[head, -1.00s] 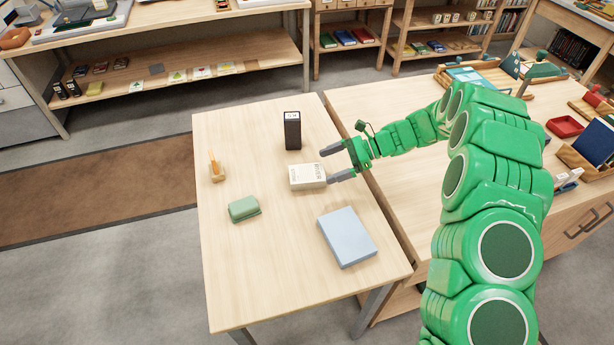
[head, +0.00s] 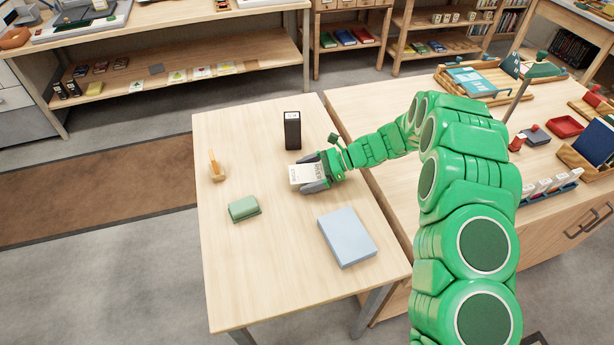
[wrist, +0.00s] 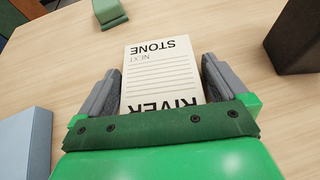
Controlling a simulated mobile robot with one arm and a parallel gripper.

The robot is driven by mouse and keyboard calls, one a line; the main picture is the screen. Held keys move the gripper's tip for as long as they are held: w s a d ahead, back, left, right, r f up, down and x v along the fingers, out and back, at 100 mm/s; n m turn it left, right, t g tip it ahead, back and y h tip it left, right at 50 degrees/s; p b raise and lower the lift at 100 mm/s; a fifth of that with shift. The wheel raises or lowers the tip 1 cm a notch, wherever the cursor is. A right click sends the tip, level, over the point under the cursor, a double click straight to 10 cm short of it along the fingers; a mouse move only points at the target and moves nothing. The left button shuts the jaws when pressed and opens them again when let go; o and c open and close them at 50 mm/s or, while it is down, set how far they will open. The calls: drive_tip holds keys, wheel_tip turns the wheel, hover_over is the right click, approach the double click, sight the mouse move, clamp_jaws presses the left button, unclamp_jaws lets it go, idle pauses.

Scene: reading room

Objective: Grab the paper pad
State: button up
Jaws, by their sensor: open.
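The paper pad (head: 303,173) is a small cream block with printed lines and the words "STONE", "NEXT" and "RIVER", lying on the light wooden table (head: 270,270). In the wrist view the pad (wrist: 160,75) lies between the two grey fingers of my gripper (wrist: 162,85). The fingers stand on either side of it, with a narrow gap visible at each side. My gripper (head: 312,172) also shows in the head view, low at the pad's right end. It is open. The pad's near end is hidden behind the green palm in the wrist view.
A black upright box (head: 292,131) stands just behind the pad. The table's front is clear.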

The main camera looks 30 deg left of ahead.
drive_tip(key=shift+a, duration=0.1)
drive_tip(key=shift+c, duration=0.3)
drive_tip(key=c, duration=0.9)
